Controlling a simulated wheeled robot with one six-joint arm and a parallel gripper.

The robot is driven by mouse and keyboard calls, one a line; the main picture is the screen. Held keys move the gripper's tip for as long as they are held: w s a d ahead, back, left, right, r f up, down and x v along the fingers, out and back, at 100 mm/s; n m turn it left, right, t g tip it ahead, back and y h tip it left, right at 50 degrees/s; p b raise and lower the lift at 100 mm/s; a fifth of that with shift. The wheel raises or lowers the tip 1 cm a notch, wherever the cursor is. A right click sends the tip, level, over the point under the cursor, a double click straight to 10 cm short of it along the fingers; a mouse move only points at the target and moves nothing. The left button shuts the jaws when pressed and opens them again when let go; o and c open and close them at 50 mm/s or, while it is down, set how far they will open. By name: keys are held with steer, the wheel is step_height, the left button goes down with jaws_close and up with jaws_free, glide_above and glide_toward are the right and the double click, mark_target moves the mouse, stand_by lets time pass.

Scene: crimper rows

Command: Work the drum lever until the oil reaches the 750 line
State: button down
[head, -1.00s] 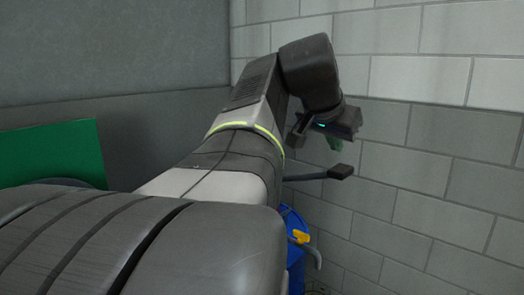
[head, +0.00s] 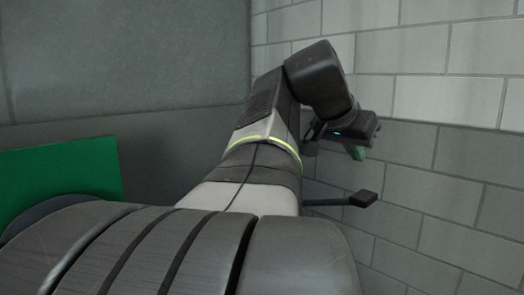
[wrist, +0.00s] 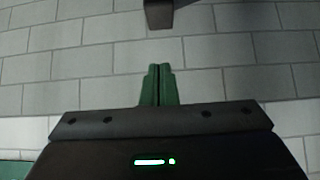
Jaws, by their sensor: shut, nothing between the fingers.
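The drum lever shows in the head view as a thin grey bar ending in a dark block grip (head: 362,198), sticking out to the right from behind my arm. The same dark grip appears to be the block at the top edge of the wrist view (wrist: 158,14). My gripper (head: 357,153) is above the grip in the head view, with a visible gap between them. Its green fingers (wrist: 160,84) are together and empty in the wrist view, apart from the block. The drum, the oil and the 750 line are hidden or out of view.
A grey block wall (head: 440,175) stands behind and to the right of my gripper. A large grey panel (head: 120,70) fills the left back, with a green board (head: 60,180) below it. My arm covers the middle of the head view.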

glide_above(366, 193)
steer(key=s+a, duration=0.2)
step_height(366, 193, down, 5)
steer(key=shift+f, duration=0.2)
step_height(366, 193, down, 2)
steer(key=shift+s+a+f, duration=0.15)
steer(key=shift+f, duration=0.65)
